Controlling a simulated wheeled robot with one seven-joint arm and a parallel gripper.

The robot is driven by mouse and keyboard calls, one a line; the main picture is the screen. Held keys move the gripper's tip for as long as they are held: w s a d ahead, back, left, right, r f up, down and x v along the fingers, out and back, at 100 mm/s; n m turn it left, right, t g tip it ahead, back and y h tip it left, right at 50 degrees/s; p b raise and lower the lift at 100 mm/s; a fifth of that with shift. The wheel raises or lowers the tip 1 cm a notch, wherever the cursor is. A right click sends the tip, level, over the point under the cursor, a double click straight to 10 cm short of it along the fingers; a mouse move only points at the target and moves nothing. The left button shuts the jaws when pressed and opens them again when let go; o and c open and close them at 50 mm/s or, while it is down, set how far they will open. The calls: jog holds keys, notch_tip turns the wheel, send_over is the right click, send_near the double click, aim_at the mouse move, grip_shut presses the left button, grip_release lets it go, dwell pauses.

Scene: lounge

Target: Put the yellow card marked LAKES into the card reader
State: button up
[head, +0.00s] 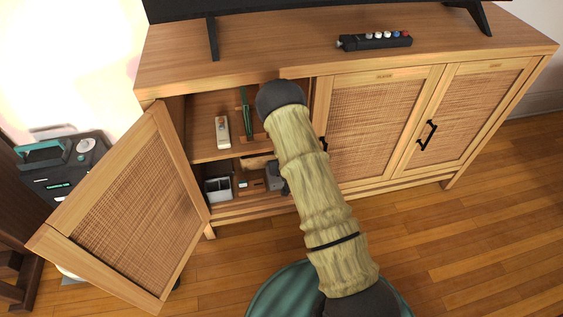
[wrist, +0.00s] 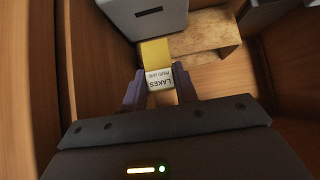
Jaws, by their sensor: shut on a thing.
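My gripper (wrist: 160,90) is shut on the yellow card (wrist: 155,53) in the wrist view. The card's white label reads LAKES and appears upside down between the two purple fingers. The card's bare yellow end points away from the gripper. Just beyond it is a light grey box (wrist: 165,28) with a dark slot in its face; I cannot tell for certain that it is the card reader. The card is not in that slot. In the head view my arm hides most of the gripper, inside the left part of the cabinet, and the card does not show.
The cabinet's left door (head: 135,205) stands open. A white handset-like object (head: 222,131) and a green upright item (head: 247,110) are on the upper shelf. A white-and-dark box (head: 217,189) is on the lower shelf. A wooden block (wrist: 205,35) lies beside the slotted box.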

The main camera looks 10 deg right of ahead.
jog(key=shift+f+b, duration=1.05)
jog(key=shift+f, duration=0.45)
jog(key=shift+f+b, duration=0.85)
jog(key=shift+f, duration=0.95)
dwell(0.4)
jog(key=o, duration=1)
jog(key=shift+o, duration=0.2)
jog(key=shift+r, duration=0.1)
jog(key=p+v, duration=0.6)
jog(key=v, duration=1.1)
jog(key=shift+s, duration=0.2)
jog(key=shift+r, duration=0.1)
